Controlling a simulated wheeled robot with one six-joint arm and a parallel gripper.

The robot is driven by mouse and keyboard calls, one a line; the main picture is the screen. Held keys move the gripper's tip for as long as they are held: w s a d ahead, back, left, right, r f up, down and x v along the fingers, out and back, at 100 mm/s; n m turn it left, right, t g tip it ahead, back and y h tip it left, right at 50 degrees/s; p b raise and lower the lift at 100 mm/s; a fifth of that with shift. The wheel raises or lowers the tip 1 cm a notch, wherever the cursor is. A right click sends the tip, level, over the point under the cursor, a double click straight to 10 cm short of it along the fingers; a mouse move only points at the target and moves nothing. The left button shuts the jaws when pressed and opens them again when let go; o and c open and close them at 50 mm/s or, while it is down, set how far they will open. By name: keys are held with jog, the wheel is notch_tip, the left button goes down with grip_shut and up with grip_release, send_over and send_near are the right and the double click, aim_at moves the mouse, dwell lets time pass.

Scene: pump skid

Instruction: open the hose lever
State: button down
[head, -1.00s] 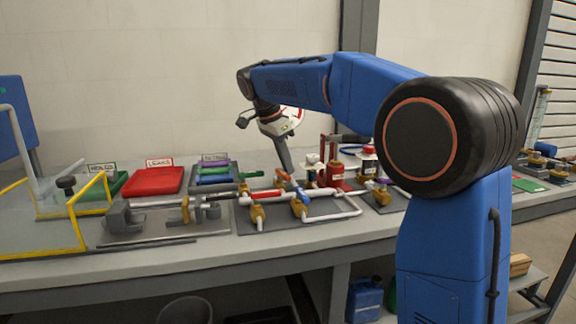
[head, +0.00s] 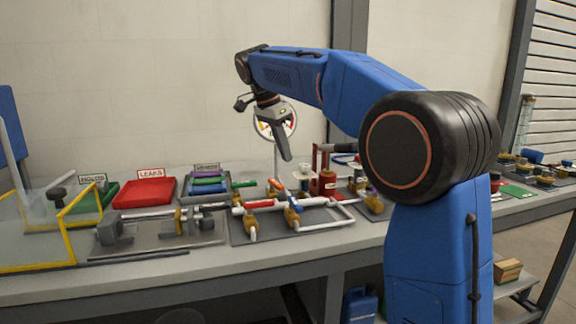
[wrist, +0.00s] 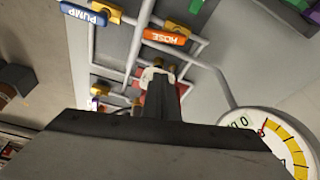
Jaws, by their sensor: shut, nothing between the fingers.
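The hose lever (wrist: 166,37) is an orange-red handle marked HOSE, upside down near the top of the wrist view, beside a brass valve body on white pipework.
A round gauge (wrist: 272,140) stands close to my gripper. A red pump-like block (head: 327,182) is to the right. Red LEAKS tray (head: 150,191) and yellow frame (head: 70,238) are left. Air above the panel is open.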

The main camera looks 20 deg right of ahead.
jog(key=shift+v, duration=1.5)
